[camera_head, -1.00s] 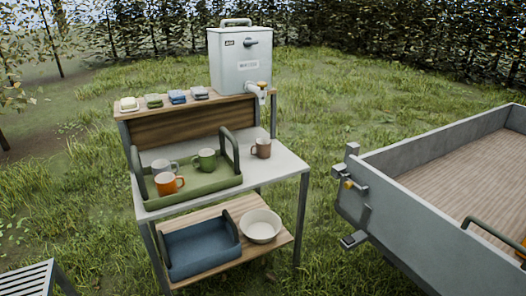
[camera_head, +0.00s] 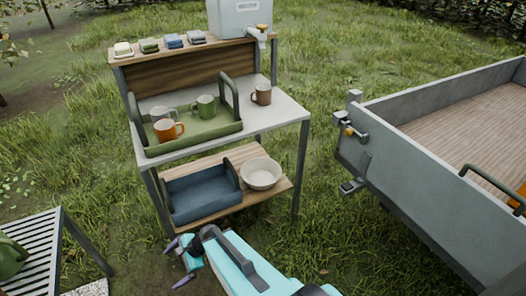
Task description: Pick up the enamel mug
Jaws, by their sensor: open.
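Several mugs stand on the upper shelf of a metal-legged stand. An orange mug (camera_head: 166,131), a green mug (camera_head: 204,107) and a grey-white mug (camera_head: 160,114) are in a green tray (camera_head: 205,134) with raised handles. A brown mug (camera_head: 262,95) stands on the bare white shelf right of the tray. I cannot tell from the picture which mug is enamel. My gripper (camera_head: 177,264) is open and empty, low in front of the stand, below the lower shelf and well apart from the mugs.
The lower shelf holds a blue tray (camera_head: 202,194) and a cream bowl (camera_head: 261,172). Folded cloths and a dispenser (camera_head: 238,17) are on the top ledge. A grey trailer (camera_head: 420,190) stands right, a slatted bench (camera_head: 35,253) left. Grass between stand and trailer is clear.

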